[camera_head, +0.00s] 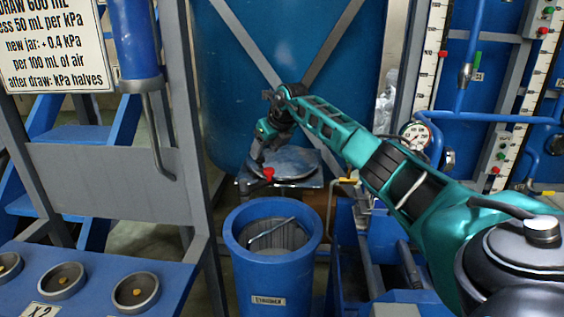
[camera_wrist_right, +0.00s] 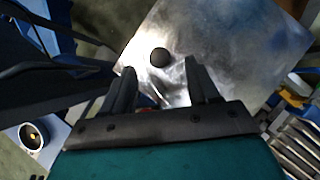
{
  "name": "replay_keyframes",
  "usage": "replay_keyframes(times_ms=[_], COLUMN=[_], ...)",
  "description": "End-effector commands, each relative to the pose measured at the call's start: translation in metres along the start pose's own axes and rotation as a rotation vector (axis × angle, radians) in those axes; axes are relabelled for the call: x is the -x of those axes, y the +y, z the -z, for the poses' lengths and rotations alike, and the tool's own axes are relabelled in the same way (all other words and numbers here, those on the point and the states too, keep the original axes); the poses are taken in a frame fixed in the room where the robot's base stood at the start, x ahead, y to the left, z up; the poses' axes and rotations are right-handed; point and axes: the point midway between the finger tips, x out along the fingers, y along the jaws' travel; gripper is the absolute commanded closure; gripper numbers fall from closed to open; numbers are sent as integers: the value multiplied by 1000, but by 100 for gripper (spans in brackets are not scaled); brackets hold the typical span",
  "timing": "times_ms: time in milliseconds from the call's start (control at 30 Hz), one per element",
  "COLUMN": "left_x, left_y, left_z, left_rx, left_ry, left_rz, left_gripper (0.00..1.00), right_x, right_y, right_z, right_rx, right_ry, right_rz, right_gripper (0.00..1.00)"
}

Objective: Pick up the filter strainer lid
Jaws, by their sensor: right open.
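A round grey metal disc (camera_head: 292,160), which looks like the filter strainer lid, lies flat on a small stand behind the blue bucket. In the right wrist view a dark round knob (camera_wrist_right: 160,57) stands up from shiny grey metal; the lid's rim is hard to make out there. My right gripper (camera_head: 259,162) points down at the left side of the disc and partly covers it. In the wrist view my right gripper (camera_wrist_right: 158,68) has its fingers apart, with the knob beyond and between the tips and nothing held. My left gripper is not in view.
The open blue bucket (camera_head: 238,262) in front holds a grey liner and a thin rod. A red knob (camera_head: 268,174) is at the stand's front edge. A large blue tank (camera_head: 235,80) rises behind. A grey frame (camera_head: 100,170) stands left; pipes and a gauge (camera_head: 415,136) are right.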

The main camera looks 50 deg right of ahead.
Motion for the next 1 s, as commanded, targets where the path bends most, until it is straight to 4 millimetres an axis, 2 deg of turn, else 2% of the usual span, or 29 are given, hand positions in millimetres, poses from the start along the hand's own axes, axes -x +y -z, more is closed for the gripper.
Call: replay_keyframes(times_ms=[100, 300, 667, 1000], left_x=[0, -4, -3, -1], left_y=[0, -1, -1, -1], left_z=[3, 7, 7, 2], left_rx=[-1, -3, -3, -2], left_ry=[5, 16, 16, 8], left_rz=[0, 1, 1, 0], left_gripper=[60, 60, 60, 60], right_x=[-17, -36, -40, -40], right_y=[2, 1, 0, 0], right_z=[0, 0, 0, 0], right_rx=[-2, -2, 1, 0], right_ry=[2, -1, -1, 0], right_rz=[-3, -2, -1, -1], right_gripper=[40, 40, 41, 74])
